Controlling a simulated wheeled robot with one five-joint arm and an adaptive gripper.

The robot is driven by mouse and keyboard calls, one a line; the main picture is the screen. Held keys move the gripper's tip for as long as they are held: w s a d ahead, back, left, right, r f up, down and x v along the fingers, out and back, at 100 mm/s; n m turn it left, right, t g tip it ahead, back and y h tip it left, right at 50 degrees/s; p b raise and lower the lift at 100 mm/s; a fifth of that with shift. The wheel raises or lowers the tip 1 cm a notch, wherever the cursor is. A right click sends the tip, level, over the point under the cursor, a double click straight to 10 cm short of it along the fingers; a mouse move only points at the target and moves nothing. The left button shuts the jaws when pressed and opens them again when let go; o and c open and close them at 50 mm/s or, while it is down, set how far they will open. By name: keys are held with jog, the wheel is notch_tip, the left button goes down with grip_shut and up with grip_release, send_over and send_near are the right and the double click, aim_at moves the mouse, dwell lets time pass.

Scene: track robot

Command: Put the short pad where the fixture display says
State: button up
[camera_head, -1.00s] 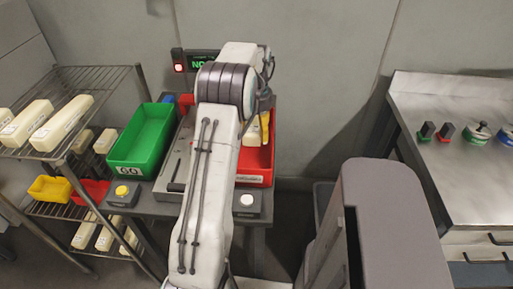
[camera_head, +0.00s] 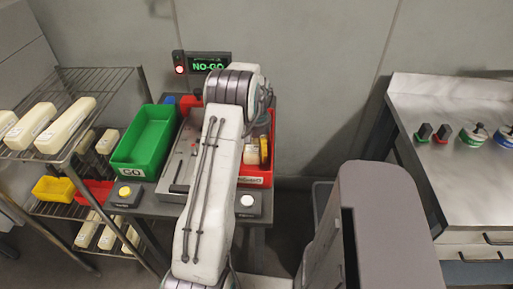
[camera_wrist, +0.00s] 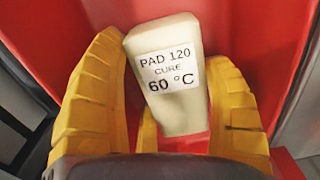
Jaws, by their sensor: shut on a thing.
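A cream pad (camera_wrist: 168,75) with a label reading "PAD 120 CURE 60 °C" stands between the yellow fingers of my gripper (camera_wrist: 160,55) in the wrist view. The gripper is shut on it, with red bin surfaces behind and around. In the head view the gripper (camera_head: 262,150) is at the red bin (camera_head: 254,180), mostly hidden by my arm. The red bin has a NO-GO label, partly covered. The fixture display (camera_head: 209,67) reads NO-GO in green, with a red lamp (camera_head: 180,69) lit beside it.
A green bin (camera_head: 124,168) labelled GO stands left of the fixture and looks empty. A wire rack (camera_head: 104,75) at the left holds several cream pads and small yellow and red bins. A steel bench (camera_head: 450,110) with coloured parts stands at the right.

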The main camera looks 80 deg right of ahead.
jog(key=shift+f, duration=0.2)
jog(key=o, duration=1)
jog(key=shift+r, duration=0.1)
jog(key=shift+c, duration=0.2)
